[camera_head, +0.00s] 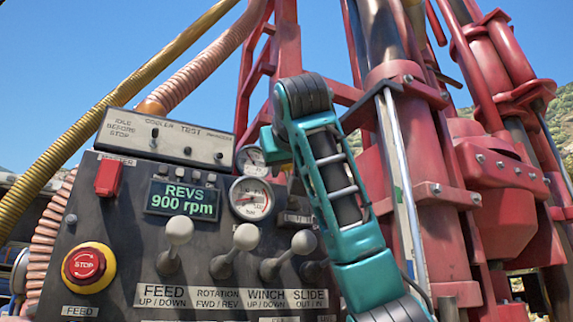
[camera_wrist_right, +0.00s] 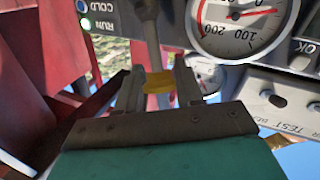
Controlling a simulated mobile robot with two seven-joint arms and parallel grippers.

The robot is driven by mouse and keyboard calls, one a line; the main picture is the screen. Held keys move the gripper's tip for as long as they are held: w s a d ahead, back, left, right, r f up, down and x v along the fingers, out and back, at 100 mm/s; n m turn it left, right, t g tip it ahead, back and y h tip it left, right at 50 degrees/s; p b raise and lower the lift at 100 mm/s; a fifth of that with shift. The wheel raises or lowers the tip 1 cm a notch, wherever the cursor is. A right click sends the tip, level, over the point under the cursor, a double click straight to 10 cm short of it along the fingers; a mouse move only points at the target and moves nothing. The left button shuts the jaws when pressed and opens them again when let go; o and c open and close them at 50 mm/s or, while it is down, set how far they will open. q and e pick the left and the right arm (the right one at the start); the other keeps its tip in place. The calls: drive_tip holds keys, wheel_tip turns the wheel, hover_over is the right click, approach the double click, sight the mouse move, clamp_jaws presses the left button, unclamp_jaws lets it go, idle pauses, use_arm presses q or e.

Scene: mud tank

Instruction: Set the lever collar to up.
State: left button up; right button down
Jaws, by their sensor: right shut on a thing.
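The two fingers of my right gripper (camera_wrist_right: 158,88) are shut on this collar, one on each side. In the head view my teal right arm reaches up and bends over, with my right gripper (camera_head: 285,160) beside the gauges. The arm hides most of the lever and the collar there, and I cannot tell the collar's position along its travel. My left gripper is in neither view.
The control panel carries a feed lever (camera_head: 179,232), a rotation lever (camera_head: 246,238) and a winch lever (camera_head: 303,243) below the gripper. A pressure gauge (camera_head: 251,198), a revs display (camera_head: 183,199) and a red stop button (camera_head: 86,265) stand left. The red mast (camera_head: 425,160) rises at right.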

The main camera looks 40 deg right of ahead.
drive_tip(key=shift+s+a+r, duration=0.15)
drive_tip(key=shift+a+r, duration=0.2)
drive_tip(key=shift+r, duration=0.45)
drive_tip(key=c, duration=0.7)
unclamp_jaws()
drive_tip(key=shift+f, duration=0.1)
drive_tip(key=shift+s, duration=0.1)
drive_tip(key=b+v, duration=0.5)
drive_tip(key=v, duration=0.7)
drive_tip(key=shift+s+a, duration=0.3)
